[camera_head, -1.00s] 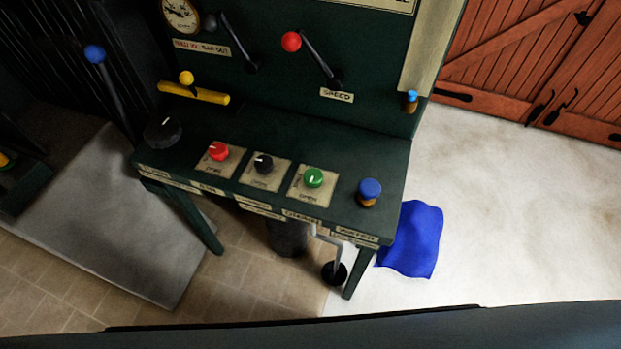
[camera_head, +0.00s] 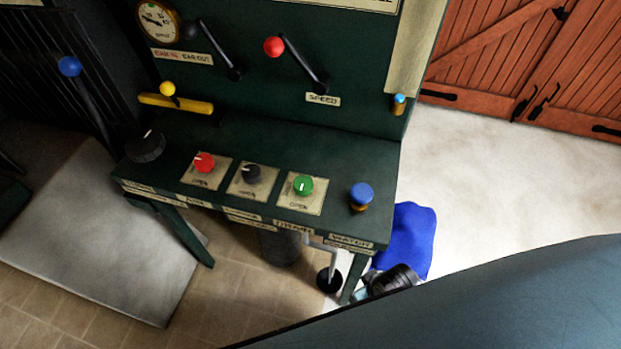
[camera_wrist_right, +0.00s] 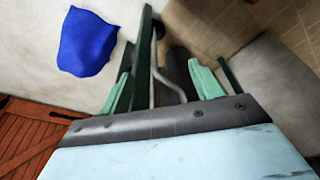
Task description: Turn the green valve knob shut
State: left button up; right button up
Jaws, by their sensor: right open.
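The green valve knob (camera_head: 303,186) sits on a pale plate marked OPEN, on the sloping dark green console (camera_head: 330,150). Its white mark points roughly straight up the picture. My right gripper shows in the wrist view (camera_wrist_right: 162,88), open, with two mint-green fingers spread and nothing between them. In the head view a dark and pale-blue part of my right arm shows low, beside the console's front right leg, below and right of the knob and apart from it. The fingertips are hard to make out there. The green knob is not visible in the wrist view. My left gripper is not in view.
A black knob (camera_head: 251,173) and a red knob (camera_head: 204,163) stand left of the green one; a blue-capped knob (camera_head: 361,196) stands right. Levers rise behind. A blue cloth (camera_head: 410,235) lies on the pale floor. A crank (camera_head: 328,275) hangs beneath the console.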

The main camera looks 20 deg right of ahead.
notch_tip(320, 180, up, 16)
jog(key=w+a+t, duration=0.1)
jog(key=w+a, duration=0.1)
jog(key=w, duration=0.1)
jog(key=w+a+r+n+g+y, duration=0.2)
jog(key=w+a+r+n+y, duration=0.3)
jog(key=w+a+n, duration=0.5)
jog(key=n+g+h, duration=0.1)
jog(key=n+g, duration=0.1)
jog(key=n, duration=0.6)
send_near(304, 183)
jog(key=b+x, duration=0.2)
jog(key=x, duration=0.6)
jog(key=shift+a+f, duration=0.15)
jog(key=shift+f, duration=0.25)
